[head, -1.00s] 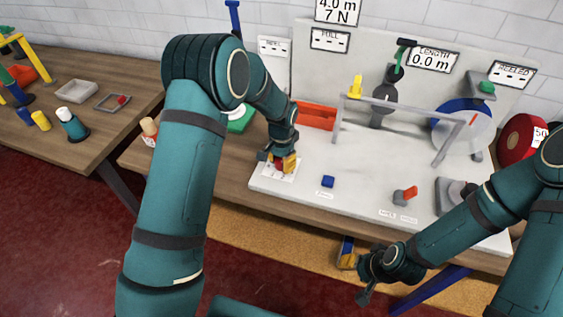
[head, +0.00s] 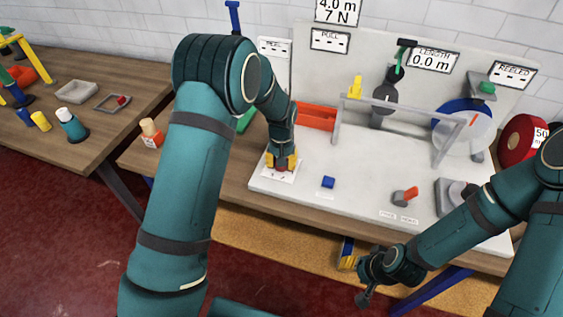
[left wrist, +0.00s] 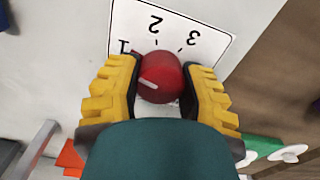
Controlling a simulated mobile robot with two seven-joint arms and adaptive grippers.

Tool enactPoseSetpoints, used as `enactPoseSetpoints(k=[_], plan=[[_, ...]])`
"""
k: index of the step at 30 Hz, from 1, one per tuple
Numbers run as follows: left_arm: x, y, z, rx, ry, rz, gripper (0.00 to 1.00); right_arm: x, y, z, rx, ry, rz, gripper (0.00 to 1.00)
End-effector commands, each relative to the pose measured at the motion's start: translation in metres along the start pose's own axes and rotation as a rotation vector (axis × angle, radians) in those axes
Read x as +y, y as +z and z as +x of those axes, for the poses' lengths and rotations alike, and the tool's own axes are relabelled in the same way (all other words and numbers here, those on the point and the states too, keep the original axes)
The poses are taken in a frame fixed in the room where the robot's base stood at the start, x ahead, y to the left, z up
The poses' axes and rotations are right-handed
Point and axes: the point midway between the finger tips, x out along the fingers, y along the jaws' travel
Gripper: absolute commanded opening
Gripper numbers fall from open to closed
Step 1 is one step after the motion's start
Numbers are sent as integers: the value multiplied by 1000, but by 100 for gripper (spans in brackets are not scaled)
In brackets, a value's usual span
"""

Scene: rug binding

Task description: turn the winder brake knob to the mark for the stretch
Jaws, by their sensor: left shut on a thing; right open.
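The red brake knob (left wrist: 160,78) sits on a white card (left wrist: 172,24) with the numbers 1, 2 and 3 and tick marks. A white line on the knob lies on its left side in the left wrist view, nearest the 1. My left gripper (left wrist: 163,68) is shut on the knob, one yellow finger on each side. In the head view this gripper (head: 282,160) points down at the board's front left corner and mostly hides the knob. My right gripper (head: 352,277) is open and empty, low in front of the bench edge.
A sign (head: 338,12) reads 4.0 m, 7 N; the length sign (head: 432,61) reads 0.0 m. A red bin (head: 317,116) stands behind.

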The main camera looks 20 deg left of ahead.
Motion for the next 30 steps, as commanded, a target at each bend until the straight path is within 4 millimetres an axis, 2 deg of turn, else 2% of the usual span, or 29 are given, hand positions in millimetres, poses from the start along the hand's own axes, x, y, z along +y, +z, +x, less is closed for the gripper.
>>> enactPoseSetpoints(k=[14,15,17,18,26,30], plan=[[0,1,1,-2,0,-17,5,0,0,0,0,0,0,48],[0,1,1,-3,0,-16,46,0,0,0,0,0,0,48],[0,1,1,-2,0,-16,67,0,0,0,0,0,0,48],[0,1,1,-2,0,-16,74,0,0,0,0,0,0,48],[0,0,0,-1,0,-16,74,0,0,0,0,0,0,48],[0,0,-6,0,0,-16,74,0,0,0,1,0,0,48]])
